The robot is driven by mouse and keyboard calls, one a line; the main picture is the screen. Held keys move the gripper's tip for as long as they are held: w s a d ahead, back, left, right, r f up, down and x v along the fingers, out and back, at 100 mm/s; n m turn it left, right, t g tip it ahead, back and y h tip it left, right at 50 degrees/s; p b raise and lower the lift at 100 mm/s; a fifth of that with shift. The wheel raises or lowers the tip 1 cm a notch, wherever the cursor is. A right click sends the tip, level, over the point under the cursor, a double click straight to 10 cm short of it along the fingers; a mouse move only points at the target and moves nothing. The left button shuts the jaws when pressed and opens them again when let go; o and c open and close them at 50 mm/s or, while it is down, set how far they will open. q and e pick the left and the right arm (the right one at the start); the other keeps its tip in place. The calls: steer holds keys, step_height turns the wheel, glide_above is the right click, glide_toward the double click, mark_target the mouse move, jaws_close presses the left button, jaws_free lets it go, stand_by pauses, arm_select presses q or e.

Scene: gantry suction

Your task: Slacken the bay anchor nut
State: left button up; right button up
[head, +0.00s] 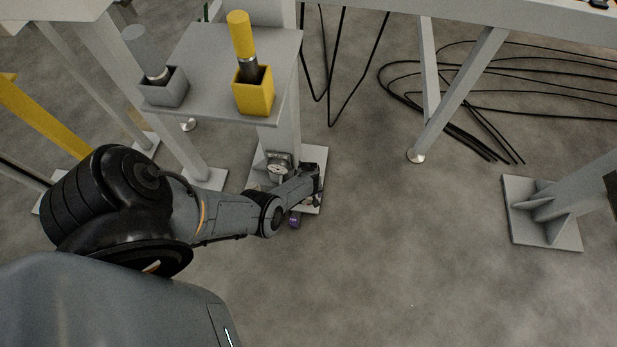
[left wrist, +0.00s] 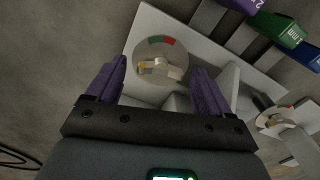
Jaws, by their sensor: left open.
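The disc lies on a pale base plate (left wrist: 138,40). My left gripper (left wrist: 157,84) is open and empty, its purple fingers on either side of the disc in the picture. I cannot tell how far the fingertips are from the nut. In the head view, my left gripper (head: 314,185) is low beside the post's base plate (head: 322,157), and my arm hides part of the plate. My right gripper is out of view.
Purple (left wrist: 240,4), green (left wrist: 276,28) and blue (left wrist: 307,57) blocks line the upper right of the wrist view. Another round fitting (left wrist: 270,122) lies right. A grey shelf (head: 205,115) with grey (head: 165,88) and yellow (head: 254,92) holders overhangs nearby.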

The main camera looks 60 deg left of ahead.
arm_select(q)
steer(key=shift+r+p, duration=0.6)
step_height(320, 180, up, 10)
steer(key=p, duration=0.8)
steer(key=shift+f, duration=0.2)
